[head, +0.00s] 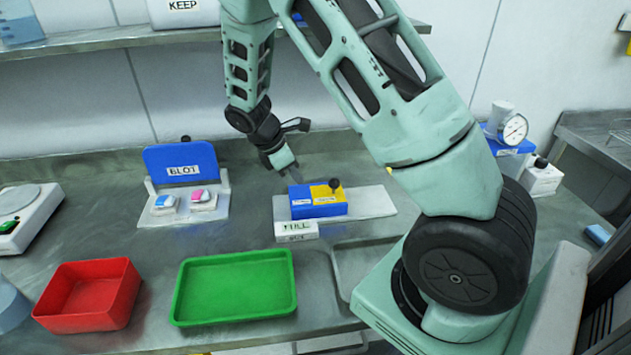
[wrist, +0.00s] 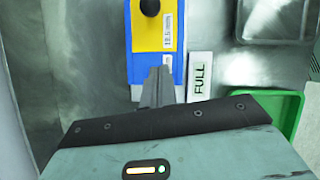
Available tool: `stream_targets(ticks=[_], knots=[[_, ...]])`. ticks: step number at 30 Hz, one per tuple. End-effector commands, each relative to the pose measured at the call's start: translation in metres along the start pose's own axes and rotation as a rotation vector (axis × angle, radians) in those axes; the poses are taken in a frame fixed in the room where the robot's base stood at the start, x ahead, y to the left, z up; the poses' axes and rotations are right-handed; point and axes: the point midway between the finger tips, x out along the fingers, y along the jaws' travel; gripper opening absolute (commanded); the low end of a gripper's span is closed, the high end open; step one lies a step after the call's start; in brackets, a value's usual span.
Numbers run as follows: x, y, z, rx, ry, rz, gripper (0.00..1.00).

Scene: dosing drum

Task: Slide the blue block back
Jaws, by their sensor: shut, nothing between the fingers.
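The blue block (head: 318,209) with a yellow top section and a black knob (head: 335,185) sits on a flat grey plate (head: 376,201) on the steel bench. In the wrist view the blue block (wrist: 128,66) lies just ahead of the fingers, with its yellow part and knob farther up. My gripper (head: 294,167) is at the block's left end, towards the back; it also shows in the wrist view (wrist: 158,74). Its fingers are shut and empty. They overlap the block's near blue end in the wrist view; I cannot tell if they touch it.
A white FULL label block (head: 297,228) stands in front of the blue block. A blue BLOT stand (head: 181,163) with two small pads is to the left. A green tray (head: 234,287) and a red tray (head: 88,296) lie in front. A dial gauge (head: 514,130) stands at the right.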

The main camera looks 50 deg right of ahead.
Motion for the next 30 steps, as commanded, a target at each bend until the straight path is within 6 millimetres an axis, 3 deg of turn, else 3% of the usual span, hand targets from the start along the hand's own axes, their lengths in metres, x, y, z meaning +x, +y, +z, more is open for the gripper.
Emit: stream_targets(ticks=[8, 16, 30], knots=[[0.057, -0.002, 0.002, 0.001, -0.003, -0.005, 0.00], [0.064, -0.001, 0.034, 0.003, 0.001, -0.001, 0.00], [0.067, -0.001, 0.040, 0.003, 0.001, -0.001, 0.00]])
